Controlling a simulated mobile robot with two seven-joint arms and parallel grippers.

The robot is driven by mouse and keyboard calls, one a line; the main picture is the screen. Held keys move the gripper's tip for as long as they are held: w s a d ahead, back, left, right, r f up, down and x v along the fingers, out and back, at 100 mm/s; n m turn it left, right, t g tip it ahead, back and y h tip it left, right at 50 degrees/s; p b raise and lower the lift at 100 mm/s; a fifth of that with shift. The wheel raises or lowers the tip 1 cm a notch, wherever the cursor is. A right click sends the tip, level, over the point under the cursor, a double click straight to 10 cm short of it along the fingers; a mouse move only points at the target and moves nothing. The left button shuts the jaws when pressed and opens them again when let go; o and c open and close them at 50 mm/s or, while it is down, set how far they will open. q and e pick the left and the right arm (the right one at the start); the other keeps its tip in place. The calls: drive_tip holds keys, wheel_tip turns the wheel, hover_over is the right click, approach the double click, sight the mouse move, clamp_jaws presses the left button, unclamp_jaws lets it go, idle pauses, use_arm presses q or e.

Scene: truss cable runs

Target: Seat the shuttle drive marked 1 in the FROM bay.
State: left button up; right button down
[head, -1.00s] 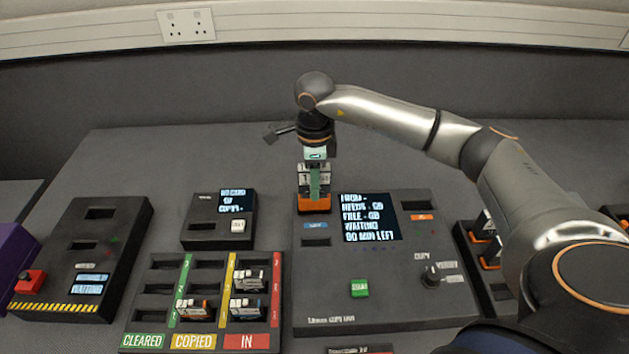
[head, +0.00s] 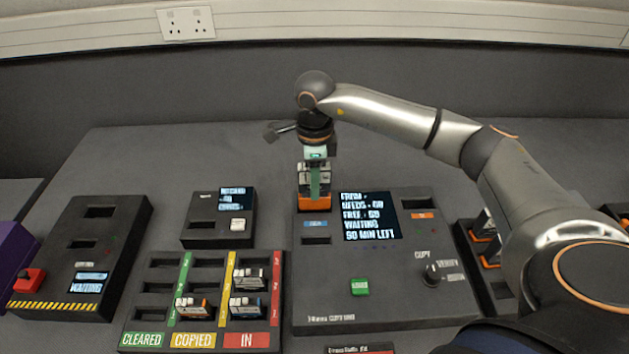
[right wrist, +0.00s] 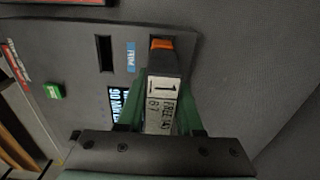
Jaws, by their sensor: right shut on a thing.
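My right gripper (head: 314,172) is shut on the shuttle drive marked 1 (right wrist: 160,88), whose white label shows a large 1 in the right wrist view. The drive has an orange end (head: 314,203) pointing down at the copy station (head: 345,300). That end is at the FROM bay position, just behind the blue FROM label (head: 316,224). The drive hides the bay mouth, and I cannot tell how deep it sits. The station screen (head: 369,216) reads "FROM -" and WAITING. My left gripper is not in view.
An empty slot (head: 316,240) lies in front of the FROM label. The TO side slot (head: 413,205) looks empty. A rack (head: 150,325) marked CLEARED, COPIED and IN holds several drives. A small screen unit (head: 218,232) stands left of the station, and more drives (head: 487,250) stand right.

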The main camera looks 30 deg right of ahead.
drive_tip(key=shift+f+b, duration=1.6)
drive_tip(key=shift+f, duration=0.45)
idle(1.6)
drive_tip(key=shift+c, duration=2.4)
unclamp_jaws()
drive_tip(key=shift+o, duration=0.3)
drive_tip(key=shift+o, duration=1.3)
drive_tip(key=shift+r, duration=0.15)
drive_tip(key=shift+r+p, duration=2.7)
drive_tip(key=shift+r, duration=0.95)
